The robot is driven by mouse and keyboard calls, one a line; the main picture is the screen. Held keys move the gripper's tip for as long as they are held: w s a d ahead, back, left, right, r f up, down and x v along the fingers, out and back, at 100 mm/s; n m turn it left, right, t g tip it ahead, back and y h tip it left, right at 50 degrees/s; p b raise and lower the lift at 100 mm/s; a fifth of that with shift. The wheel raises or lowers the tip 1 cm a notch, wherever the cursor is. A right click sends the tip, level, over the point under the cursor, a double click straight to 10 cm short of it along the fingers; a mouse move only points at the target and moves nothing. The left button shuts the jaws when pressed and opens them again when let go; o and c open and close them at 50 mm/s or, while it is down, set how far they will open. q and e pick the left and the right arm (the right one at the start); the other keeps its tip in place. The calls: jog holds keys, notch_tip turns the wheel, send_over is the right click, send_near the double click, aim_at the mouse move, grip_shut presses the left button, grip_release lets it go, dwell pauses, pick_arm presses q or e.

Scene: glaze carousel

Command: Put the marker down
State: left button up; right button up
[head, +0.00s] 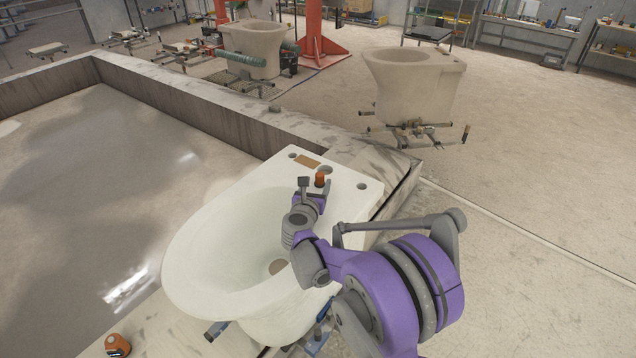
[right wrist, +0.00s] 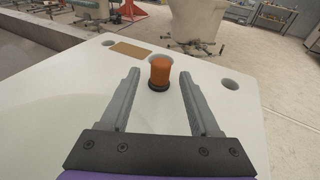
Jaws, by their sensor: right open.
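The marker, an orange cylinder (head: 320,179) with a dark base, stands upright on the flat back deck of a white toilet bowl (head: 205,235). The marker also shows in the right wrist view (right wrist: 160,72), with its dark base on the white surface. My right gripper (head: 312,192) is open over the deck, its two fingers reaching forward on either side of the marker, with a gap to each. In the right wrist view the gripper (right wrist: 159,80) holds nothing. My left gripper is not in view.
A tan rectangular patch (right wrist: 131,49) and round holes (right wrist: 230,84) lie on the deck near the marker. A low-walled basin (head: 100,170) is at left. Another orange object (head: 117,345) sits at the bottom left. More bowls (head: 415,85) stand on carts behind; floor at right is clear.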

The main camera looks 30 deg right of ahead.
jog(key=v, duration=1)
jog(key=shift+s+b, duration=0.15)
jog(key=shift+b, duration=0.25)
jog(key=shift+f, duration=0.1)
